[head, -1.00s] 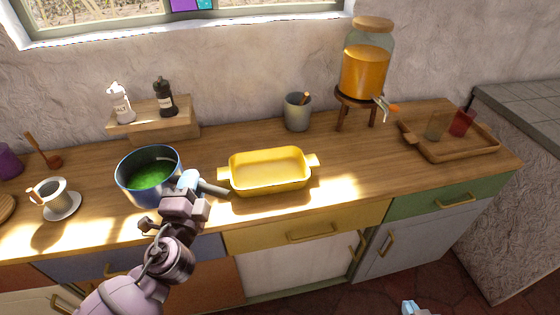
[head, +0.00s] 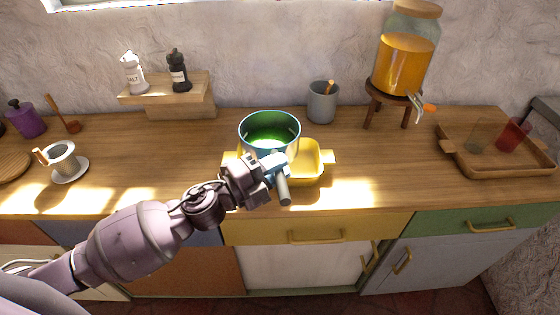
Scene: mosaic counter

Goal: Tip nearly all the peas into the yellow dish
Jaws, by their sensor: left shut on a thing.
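A blue pot (head: 268,146) holds green peas (head: 267,136), which look like one smooth green mass. My left gripper (head: 274,169) is shut on the pot's handle (head: 283,190), which points toward the counter's front. The pot is in front of my view of the yellow dish (head: 315,163) and appears held above it, roughly upright. The pot and gripper hide much of the dish's left part and its inside. No peas show in the visible part of the dish. My right gripper is out of view.
A grey cup (head: 322,102) stands behind the dish. A juice dispenser (head: 404,65) on a wooden stand is at the back right. A wooden tray (head: 500,172) with glasses lies at right. A small white cup (head: 63,158) is at left.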

